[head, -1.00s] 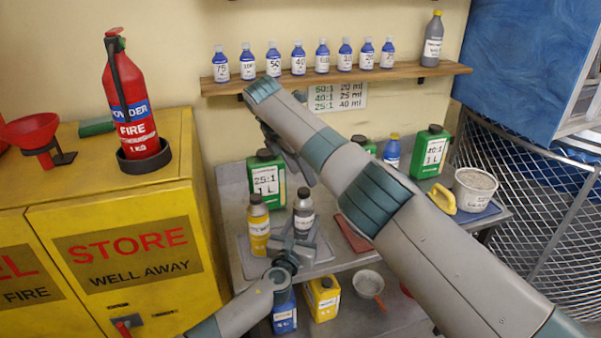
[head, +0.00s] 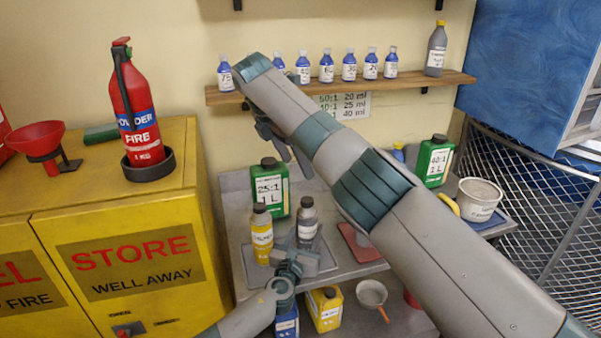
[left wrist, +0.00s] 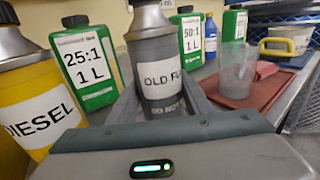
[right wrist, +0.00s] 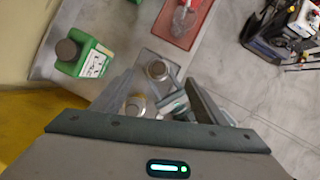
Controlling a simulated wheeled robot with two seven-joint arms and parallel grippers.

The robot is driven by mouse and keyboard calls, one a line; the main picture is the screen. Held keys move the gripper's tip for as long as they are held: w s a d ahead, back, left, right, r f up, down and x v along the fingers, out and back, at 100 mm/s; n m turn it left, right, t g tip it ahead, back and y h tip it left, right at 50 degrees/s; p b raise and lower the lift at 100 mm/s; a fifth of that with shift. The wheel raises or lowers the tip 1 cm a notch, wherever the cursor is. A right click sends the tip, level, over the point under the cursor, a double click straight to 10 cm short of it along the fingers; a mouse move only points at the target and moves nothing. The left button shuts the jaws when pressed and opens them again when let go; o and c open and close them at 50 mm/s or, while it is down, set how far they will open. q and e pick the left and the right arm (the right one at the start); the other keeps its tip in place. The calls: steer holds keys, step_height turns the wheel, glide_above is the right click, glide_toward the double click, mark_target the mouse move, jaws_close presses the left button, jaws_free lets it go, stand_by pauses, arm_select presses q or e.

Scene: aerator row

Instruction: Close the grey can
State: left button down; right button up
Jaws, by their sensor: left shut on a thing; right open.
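The grey can (head: 307,226), with a dark top, stands upright on the bench beside the yellow can (head: 261,236). My left gripper (head: 298,250) is shut around its body; the left wrist view shows its "OLD FU…" label (left wrist: 161,82) between the fingers, with its top cut off. My right gripper (head: 284,146) is open, above and behind the cans, its fingers pointing down, partly hidden by its own arm. In the right wrist view the round tops of the grey can (right wrist: 157,70) and yellow can (right wrist: 135,107) show below the open fingers. I cannot tell a loose lid.
A green 25:1 can (head: 270,188) stands close behind the cans. A red mat (head: 362,246) with a clear cup (left wrist: 237,70) lies to the right. A shelf of blue bottles (head: 349,66) is behind my right arm. The yellow cabinet (head: 190,215) borders the left.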

steer(key=v, duration=0.4)
steer(key=shift+s+r, duration=0.1)
steer(key=shift+r, duration=0.2)
arm_select(q)
steer(key=c, duration=0.8)
jaws_free()
steer(key=shift+c, duration=0.2)
arm_select(e)
steer(key=shift+a, duration=0.1)
arm_select(q)
steer(key=shift+v, duration=0.8)
steer(key=b+v, duration=0.1)
steer(key=v, duration=1.4)
steer(key=shift+s+a, duration=0.15)
steer(key=shift+s, duration=0.2)
arm_select(e)
steer(key=shift+f, duration=0.65)
